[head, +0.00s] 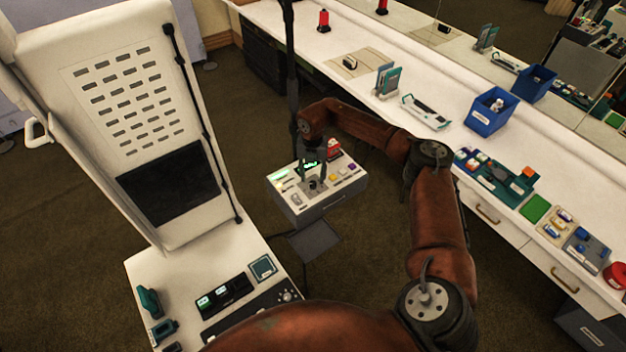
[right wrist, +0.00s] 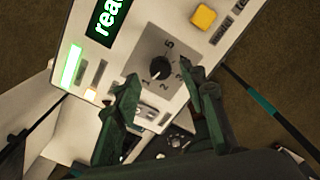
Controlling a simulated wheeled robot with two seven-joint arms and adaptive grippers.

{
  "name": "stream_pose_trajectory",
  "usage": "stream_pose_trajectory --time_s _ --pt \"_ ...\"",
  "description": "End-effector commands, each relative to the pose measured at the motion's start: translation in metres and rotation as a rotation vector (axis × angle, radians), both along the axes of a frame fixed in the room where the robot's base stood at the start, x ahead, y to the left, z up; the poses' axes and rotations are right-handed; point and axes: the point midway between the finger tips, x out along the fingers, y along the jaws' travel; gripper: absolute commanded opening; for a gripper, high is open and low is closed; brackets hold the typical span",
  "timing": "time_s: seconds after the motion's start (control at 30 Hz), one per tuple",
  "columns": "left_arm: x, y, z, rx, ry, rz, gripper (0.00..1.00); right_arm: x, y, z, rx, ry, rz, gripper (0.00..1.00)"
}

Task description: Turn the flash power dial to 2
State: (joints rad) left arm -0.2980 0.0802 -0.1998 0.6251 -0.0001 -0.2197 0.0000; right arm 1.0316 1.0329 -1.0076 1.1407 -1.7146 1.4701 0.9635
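The flash power dial is a round black knob (right wrist: 160,68) on a grey plate with numbers around it, in the right wrist view. A small light mark on the knob's lower left side seems to face about the 1; its exact setting is hard to tell. The dial sits on the top panel of a pale control box (head: 343,194). My right gripper (head: 314,178) is above this panel at the dial. In the right wrist view its two dark green fingers (right wrist: 158,92) are apart, one at each side of the dial, with nothing clearly held. My left gripper is not in view.
The panel also has a green lit display (right wrist: 106,18), a yellow button (right wrist: 204,16) and a red item (head: 333,150). A white booth unit (head: 130,262) stands at the left. A long white counter (head: 400,75) with several props runs along the right.

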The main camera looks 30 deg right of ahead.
Motion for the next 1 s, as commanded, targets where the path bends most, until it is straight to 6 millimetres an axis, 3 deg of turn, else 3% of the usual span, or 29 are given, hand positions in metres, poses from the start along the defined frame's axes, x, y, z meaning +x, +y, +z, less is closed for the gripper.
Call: stream_pose_trajectory --time_s 0.2,0.53,1.0 --pt "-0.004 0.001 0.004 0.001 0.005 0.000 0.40 -0.001 -0.001 -0.023 -0.001 0.001 -0.003 0.39" --pt "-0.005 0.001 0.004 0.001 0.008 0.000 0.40 -0.002 -0.002 -0.027 -0.001 0.001 -0.004 0.39" --pt "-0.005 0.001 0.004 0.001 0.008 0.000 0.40 -0.001 -0.002 -0.027 -0.001 0.001 -0.004 0.06"
